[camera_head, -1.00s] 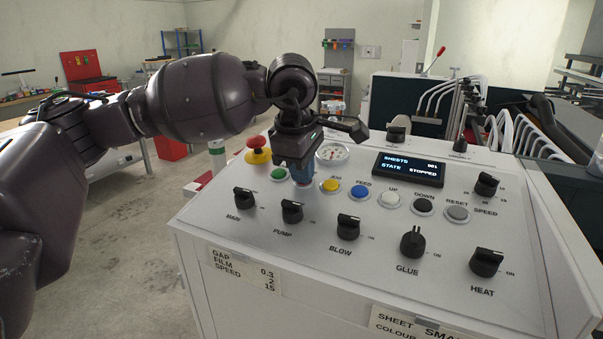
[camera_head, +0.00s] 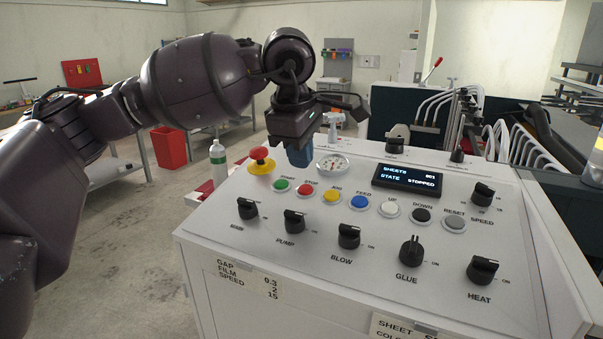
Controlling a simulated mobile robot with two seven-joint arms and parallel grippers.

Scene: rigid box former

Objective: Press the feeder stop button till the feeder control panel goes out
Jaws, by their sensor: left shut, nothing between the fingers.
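The feeder control panel (camera_head: 390,262) is a white sloped console with a row of round buttons. The red stop button (camera_head: 307,190) shows uncovered, between the green start button (camera_head: 281,187) and the yellow jog button (camera_head: 332,195). The panel's display (camera_head: 407,181) is lit and reads "SHEETS 001" and "STATE STOPPED". My left gripper (camera_head: 299,160) is shut and empty, pointing down. Its blue fingertips are above and behind the stop button, apart from it. My right gripper is not in view.
A red mushroom button (camera_head: 259,153) on a yellow base stands left of my left gripper. A round gauge (camera_head: 332,164) is just right of the fingertips. Black knobs (camera_head: 349,236) stick up along the front of the panel. Open floor lies to the left.

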